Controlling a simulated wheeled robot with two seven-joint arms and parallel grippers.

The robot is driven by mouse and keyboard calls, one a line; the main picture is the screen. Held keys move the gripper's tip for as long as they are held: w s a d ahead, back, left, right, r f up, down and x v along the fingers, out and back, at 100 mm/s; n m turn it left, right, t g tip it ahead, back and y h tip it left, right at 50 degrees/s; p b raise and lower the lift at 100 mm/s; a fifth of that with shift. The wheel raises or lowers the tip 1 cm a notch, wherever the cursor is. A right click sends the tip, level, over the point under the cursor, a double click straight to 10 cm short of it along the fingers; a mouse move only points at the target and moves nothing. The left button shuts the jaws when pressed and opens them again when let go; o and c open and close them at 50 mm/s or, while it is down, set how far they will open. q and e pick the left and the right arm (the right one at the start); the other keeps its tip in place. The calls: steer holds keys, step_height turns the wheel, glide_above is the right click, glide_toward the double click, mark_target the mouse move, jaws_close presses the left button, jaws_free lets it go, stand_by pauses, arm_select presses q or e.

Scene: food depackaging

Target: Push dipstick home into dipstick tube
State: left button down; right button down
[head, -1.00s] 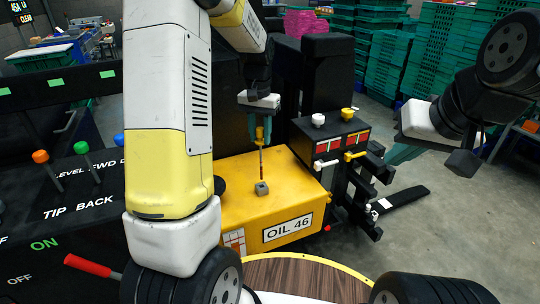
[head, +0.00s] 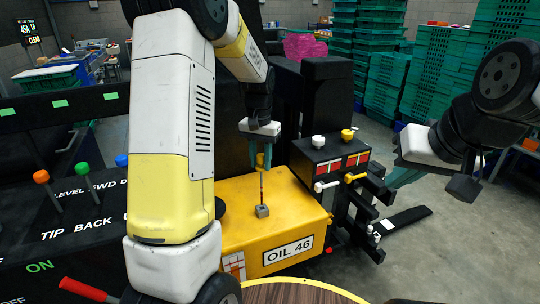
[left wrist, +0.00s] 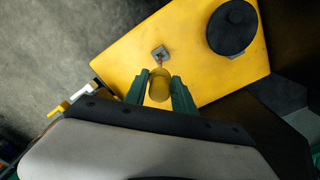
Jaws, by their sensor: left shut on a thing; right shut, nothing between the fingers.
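The dipstick has a yellow handle (head: 260,161) and a thin dark rod (head: 262,189) hanging down from it, close to upright. My left gripper (head: 260,155) is shut on the handle, which also shows between the green fingers in the left wrist view (left wrist: 159,88). The tube also shows in the left wrist view (left wrist: 160,53). My right gripper (head: 402,177) is shut and empty at the right.
A round black cap (left wrist: 232,27) is on the tank beside the tube. A black valve box (head: 330,160) with white and yellow knobs stands right of the tank. A lever console (head: 85,215) is at the left.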

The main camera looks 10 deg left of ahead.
mark_target(262, 204)
arm_select(q)
steer(key=shift+f, duration=8.15)
steer(key=c, duration=1)
jaws_free()
steer(key=shift+o, duration=0.2)
steer(key=shift+r, duration=0.1)
